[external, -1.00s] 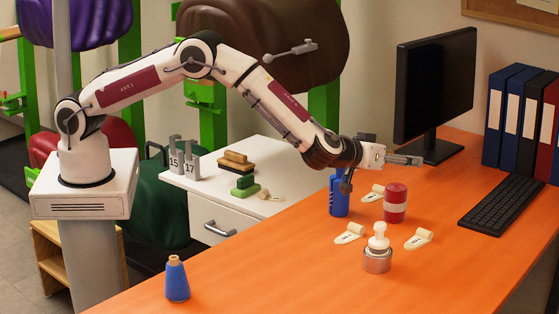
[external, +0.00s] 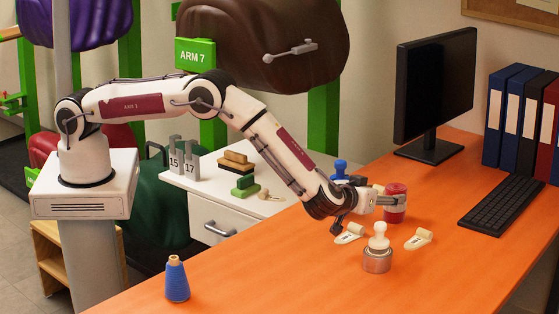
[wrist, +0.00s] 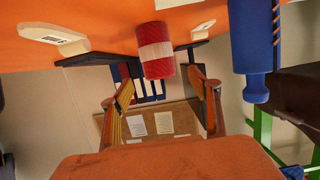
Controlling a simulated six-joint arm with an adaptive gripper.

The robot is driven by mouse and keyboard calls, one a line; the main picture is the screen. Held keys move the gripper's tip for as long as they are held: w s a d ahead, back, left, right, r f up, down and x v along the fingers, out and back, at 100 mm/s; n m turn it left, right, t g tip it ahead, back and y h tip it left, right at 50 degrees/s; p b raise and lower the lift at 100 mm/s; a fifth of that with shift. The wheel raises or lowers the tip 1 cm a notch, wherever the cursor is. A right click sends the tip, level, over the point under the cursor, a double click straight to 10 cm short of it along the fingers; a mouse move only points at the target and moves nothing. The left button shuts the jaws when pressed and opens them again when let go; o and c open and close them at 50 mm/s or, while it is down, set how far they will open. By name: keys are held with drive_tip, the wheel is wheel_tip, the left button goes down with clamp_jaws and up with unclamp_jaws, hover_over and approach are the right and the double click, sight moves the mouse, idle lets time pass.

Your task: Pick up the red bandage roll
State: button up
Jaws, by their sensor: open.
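The red bandage roll (external: 396,203), red with a pale band around its middle, stands upright on the orange table. My gripper (external: 388,200) is low over the table and level with the roll in the external view. In the wrist view the roll (wrist: 155,50) shows between and just beyond the two open fingers (wrist: 163,95). The fingers do not appear closed on it. In the external view the near finger covers part of the roll, so I cannot tell whether they touch.
A blue bottle (external: 339,168) stands close behind my gripper, and also shows at right in the wrist view (wrist: 252,45). The monitor (external: 434,85) is behind. The front left table is mostly clear.

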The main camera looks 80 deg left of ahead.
sight(396, 195)
drive_tip(key=shift+x, duration=1.2)
drive_tip(key=shift+f+x, duration=0.15)
drive_tip(key=shift+x, duration=0.65)
drive_tip(key=shift+f+x, duration=0.2)
drive_tip(key=shift+x, duration=1.5)
drive_tip(key=c, duration=1.3)
